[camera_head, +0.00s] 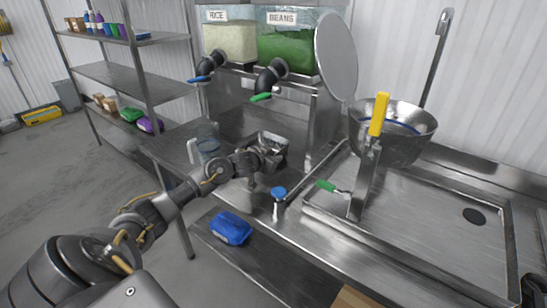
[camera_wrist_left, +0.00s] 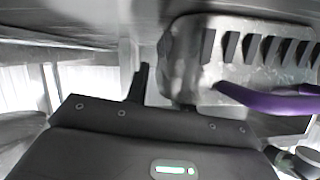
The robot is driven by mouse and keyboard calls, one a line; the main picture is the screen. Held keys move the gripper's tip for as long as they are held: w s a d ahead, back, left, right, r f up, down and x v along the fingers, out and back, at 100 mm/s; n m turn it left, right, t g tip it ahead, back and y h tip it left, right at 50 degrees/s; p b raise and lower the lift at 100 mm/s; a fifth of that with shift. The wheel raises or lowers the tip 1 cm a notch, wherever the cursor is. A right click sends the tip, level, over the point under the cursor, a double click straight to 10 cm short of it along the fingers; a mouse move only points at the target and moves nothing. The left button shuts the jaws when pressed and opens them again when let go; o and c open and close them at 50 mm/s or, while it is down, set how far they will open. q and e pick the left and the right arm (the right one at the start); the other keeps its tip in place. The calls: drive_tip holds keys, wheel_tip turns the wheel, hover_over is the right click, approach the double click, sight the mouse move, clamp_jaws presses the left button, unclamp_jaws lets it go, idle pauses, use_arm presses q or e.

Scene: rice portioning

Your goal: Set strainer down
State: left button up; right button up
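A metal basket (camera_head: 270,143), which I take to be the strainer, is on the steel counter below the dispensers, partly hidden by my left gripper (camera_head: 258,160). In the left wrist view a grey metal piece with a row of dark slots (camera_wrist_left: 240,50) and a purple handle (camera_wrist_left: 270,102) fills the upper right. It is probably the same strainer. My left gripper also shows in the wrist view (camera_wrist_left: 160,88), with a dark finger left of the slotted metal. The other finger is hard to make out, and I cannot tell whether it grips the metal. My right gripper is not clearly seen.
Rice (camera_head: 230,42) and beans (camera_head: 288,48) bins with taps stand behind. A clear pitcher (camera_head: 206,147) is left of the basket.

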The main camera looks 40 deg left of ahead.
use_arm(q)
drive_tip(key=shift+r, duration=0.15)
drive_tip(key=shift+s, duration=0.3)
drive_tip(key=v, duration=1.1)
drive_tip(key=shift+s+r, duration=0.15)
drive_tip(key=shift+d, duration=0.1)
